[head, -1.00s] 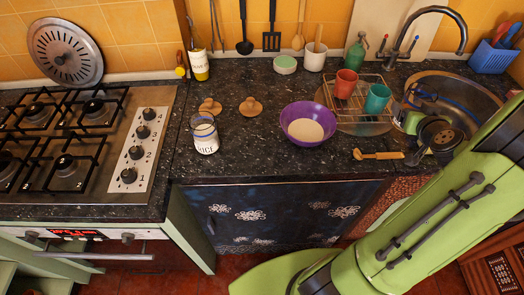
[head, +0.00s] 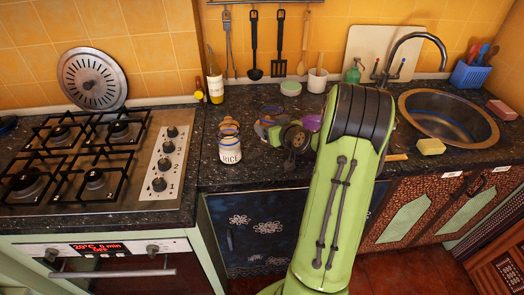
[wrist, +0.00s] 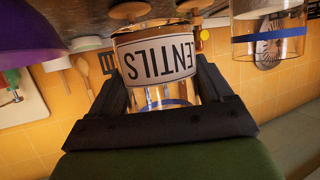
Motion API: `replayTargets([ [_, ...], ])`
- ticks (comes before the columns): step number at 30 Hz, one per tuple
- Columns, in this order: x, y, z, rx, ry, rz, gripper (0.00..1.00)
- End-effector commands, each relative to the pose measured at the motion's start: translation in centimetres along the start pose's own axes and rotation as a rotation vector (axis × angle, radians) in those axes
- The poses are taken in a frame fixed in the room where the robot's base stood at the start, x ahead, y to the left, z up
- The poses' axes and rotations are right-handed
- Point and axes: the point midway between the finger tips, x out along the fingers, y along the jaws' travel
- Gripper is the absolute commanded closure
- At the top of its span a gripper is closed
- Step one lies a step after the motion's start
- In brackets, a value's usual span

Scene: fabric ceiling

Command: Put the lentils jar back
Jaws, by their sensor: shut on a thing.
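The lentils jar is a clear glass jar with a white label and blue bands. In the wrist view, the lentils jar (wrist: 155,60) shows upside down between the two fingers of my gripper (wrist: 160,85), which is shut on it. In the head view, my gripper (head: 290,138) is over the counter, to the right of the rice jar. The lentils jar (head: 266,129) shows just left of it, partly hidden. I cannot tell whether its base touches the counter.
The open rice jar (head: 230,146) stands close on the left; it also shows in the wrist view (wrist: 268,38). Round wooden lids (wrist: 128,11) lie nearby. A purple bowl (head: 312,122) is partly hidden behind my arm. The stove (head: 95,165) is at the left, the sink (head: 448,118) at the right.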

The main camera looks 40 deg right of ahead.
Motion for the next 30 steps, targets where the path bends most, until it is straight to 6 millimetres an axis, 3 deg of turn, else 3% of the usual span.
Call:
replayTargets([
  [1,0.6,-0.1,1.3,0.004,0.000,-0.002,0.69],
  [11,2.5,0.0,5.9,0.003,0.001,-0.001,0.69],
  [23,2.6,0.0,6.2,-0.001,0.004,0.000,0.69],
  [24,2.6,0.0,6.4,-0.001,0.001,-0.001,0.19],
  [28,2.6,0.0,6.3,-0.001,0.001,-0.001,0.00],
  [30,2.6,0.0,6.2,-0.001,0.001,-0.001,0.00],
])
